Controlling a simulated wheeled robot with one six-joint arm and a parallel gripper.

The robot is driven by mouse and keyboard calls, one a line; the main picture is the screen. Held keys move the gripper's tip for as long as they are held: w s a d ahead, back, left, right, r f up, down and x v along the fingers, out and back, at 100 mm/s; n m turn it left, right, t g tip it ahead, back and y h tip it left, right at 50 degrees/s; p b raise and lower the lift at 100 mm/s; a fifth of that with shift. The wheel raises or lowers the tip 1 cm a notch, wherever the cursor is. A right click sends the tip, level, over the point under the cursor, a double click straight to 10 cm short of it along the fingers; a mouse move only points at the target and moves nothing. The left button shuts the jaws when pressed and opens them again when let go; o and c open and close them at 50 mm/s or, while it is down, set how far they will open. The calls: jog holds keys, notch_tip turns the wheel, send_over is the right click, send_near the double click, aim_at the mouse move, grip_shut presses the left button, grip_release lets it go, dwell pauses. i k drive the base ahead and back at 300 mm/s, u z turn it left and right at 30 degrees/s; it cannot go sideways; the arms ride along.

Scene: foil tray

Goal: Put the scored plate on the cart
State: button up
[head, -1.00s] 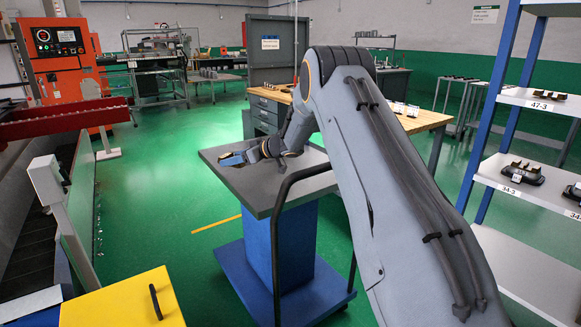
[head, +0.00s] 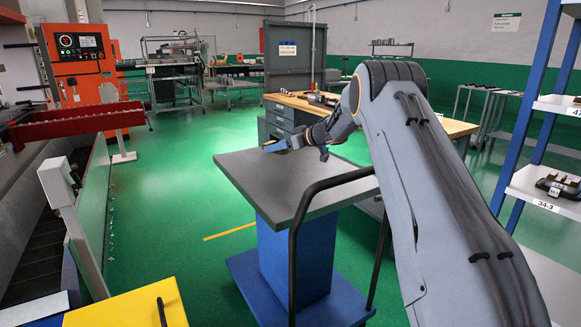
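The cart has a dark grey flat top (head: 262,180) on a blue column and a blue base, with a black bent handle on its near right side. My gripper (head: 280,147) is over the far edge of the cart top and points left. It looks small from here, with a blue-grey piece at its tip. I cannot tell whether that piece is a finger or something held. I cannot make out the scored plate in this view. The visible part of the cart top is bare.
A wooden-topped workbench (head: 445,128) stands behind the cart. A blue-framed shelf (head: 527,125) with parts on it is at the right. A yellow box (head: 120,308) is at the lower left, near a long grey machine bed. Green floor is open left of the cart.

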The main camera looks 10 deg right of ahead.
aim_at(268, 154)
jog(key=i, duration=0.85)
